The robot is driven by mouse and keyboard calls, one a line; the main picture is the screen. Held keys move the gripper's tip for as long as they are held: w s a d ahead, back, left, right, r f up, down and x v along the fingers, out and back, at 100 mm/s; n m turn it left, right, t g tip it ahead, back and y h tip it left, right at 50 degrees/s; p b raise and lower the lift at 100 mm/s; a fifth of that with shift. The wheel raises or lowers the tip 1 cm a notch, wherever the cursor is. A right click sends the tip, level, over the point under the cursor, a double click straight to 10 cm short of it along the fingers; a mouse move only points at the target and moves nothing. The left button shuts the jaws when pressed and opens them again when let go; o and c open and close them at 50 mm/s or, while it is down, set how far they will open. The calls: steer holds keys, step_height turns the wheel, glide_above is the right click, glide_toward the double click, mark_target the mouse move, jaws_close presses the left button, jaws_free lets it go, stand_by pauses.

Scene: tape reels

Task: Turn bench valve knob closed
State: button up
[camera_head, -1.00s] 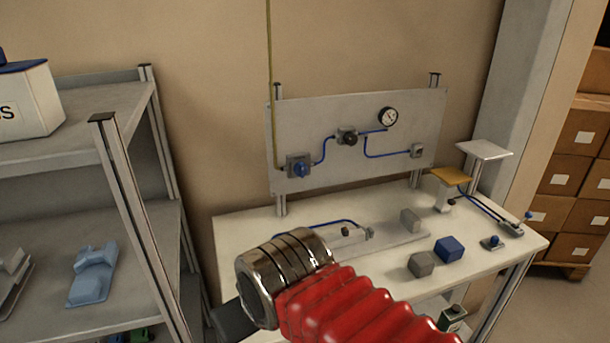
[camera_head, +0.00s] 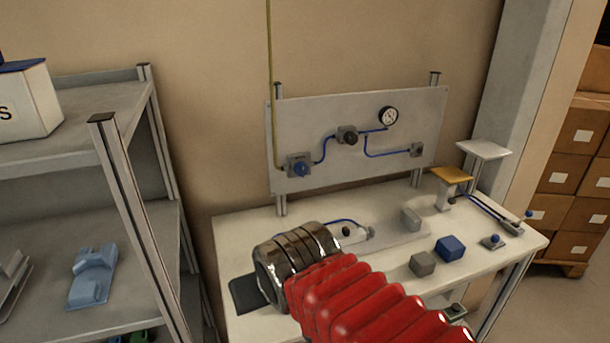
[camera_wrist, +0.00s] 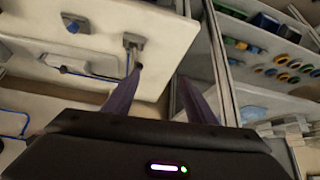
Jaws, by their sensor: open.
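A blue valve knob (camera_head: 301,169) on a grey plate sits at the left of the upright grey panel (camera_head: 375,165), behind the bench. My gripper (camera_wrist: 160,74) shows in the wrist view with its two dark fingers apart and nothing between them. In the head view my red arm sleeve and metal cuff hide most of it, left of the bench fittings; its fingertips do not show there. In the wrist view a pale board carries a blue knob (camera_wrist: 73,23) on a grey plate at upper left, beyond and left of the fingers. I cannot tell whether it is the same knob.
A dark regulator (camera_head: 347,136) and a gauge (camera_head: 387,116) are on the panel. A shelf rack (camera_head: 130,190) stands close on the left.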

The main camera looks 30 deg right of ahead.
steer(key=w+d+m+t+h, duration=0.3)
steer(key=w+d+m+t, duration=0.1)
steer(key=w+d, duration=0.75)
steer(key=m+t, duration=0.4)
steer(key=t, duration=0.2)
glide_toward(304, 172)
steer(key=shift+h, duration=0.3)
steer(key=v, duration=0.5)
steer(key=shift+a+f, duration=0.25)
steer(key=shift+f, duration=0.05)
steer(key=x, duration=1.4)
steer(key=shift+a+r, duration=0.1)
steer(key=shift+r, duration=0.1)
steer(key=shift+s, duration=0.1)
steer(key=shift+c, duration=0.6)
steer(key=c, duration=0.9)
